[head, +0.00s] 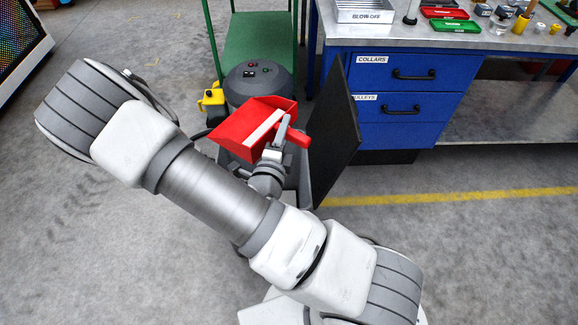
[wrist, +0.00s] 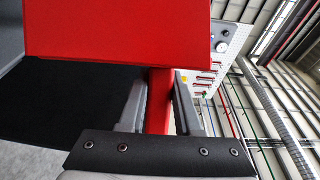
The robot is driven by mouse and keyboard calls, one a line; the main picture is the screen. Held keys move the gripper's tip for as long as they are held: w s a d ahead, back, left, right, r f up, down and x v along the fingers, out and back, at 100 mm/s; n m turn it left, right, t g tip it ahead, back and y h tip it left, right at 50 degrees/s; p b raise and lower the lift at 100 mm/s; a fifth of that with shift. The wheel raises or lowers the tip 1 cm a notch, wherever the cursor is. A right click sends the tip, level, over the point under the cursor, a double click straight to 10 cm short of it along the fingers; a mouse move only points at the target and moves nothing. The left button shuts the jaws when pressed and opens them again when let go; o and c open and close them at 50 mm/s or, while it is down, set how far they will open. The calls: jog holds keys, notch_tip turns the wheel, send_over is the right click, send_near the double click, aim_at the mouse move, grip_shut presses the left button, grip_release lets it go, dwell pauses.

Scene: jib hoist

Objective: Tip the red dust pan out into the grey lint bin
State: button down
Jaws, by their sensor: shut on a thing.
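The red dust pan (head: 240,126) is up in the air in the middle of the head view, tilted, with its handle toward the right. A pale strip lies across it; I cannot tell if this is its load. My gripper (head: 283,136) is shut on the pan's handle. In the wrist view my gripper (wrist: 160,108) has a finger on each side of the red handle, and the pan (wrist: 115,30) fills the top. A grey wall (head: 306,183) shows below the pan, perhaps the grey lint bin; the pan and my arm hide most of it.
A tilted black panel (head: 336,135) stands close right of the pan. Behind the pan is a dark round-topped machine (head: 258,82) with a yellow part (head: 212,101), before a green cart (head: 258,40). A blue drawer bench (head: 405,90) stands right. The floor at left is clear.

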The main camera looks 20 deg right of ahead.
aim_at(282, 106)
notch_tip(282, 106, down, 7)
jog(key=s+m+g+h+b, duration=0.1)
jog(key=m+g+h+b, duration=0.4)
jog(key=b, duration=0.3)
jog(key=w+r+n+g+p, duration=0.1)
jog(key=w+r+n+p, duration=0.1)
jog(key=p, duration=0.3)
jog(key=w+r+n+g+y+p, duration=0.1)
jog(key=w+n+p, duration=0.1)
jog(key=p, duration=0.3)
jog(key=w+a+r+n+p, duration=0.1)
jog(key=w+r+n+p, duration=0.1)
jog(key=p, duration=0.3)
jog(key=shift+w+r+n+g, duration=0.2)
jog(key=shift+w+n, duration=0.05)
jog(key=shift+w, duration=0.15)
jog(key=shift+w+r+n+g, duration=0.15)
jog(key=shift+w+n+g, duration=0.1)
jog(key=shift+w, duration=0.15)
jog(key=shift+w+a+r+n+g+p, duration=0.1)
jog(key=shift+w+n+g+p, duration=0.2)
jog(key=shift+w+p, duration=0.35)
jog(key=shift+w+a+n+g+p, duration=0.1)
jog(key=shift+w+n+p, duration=0.3)
jog(key=shift+p, duration=0.3)
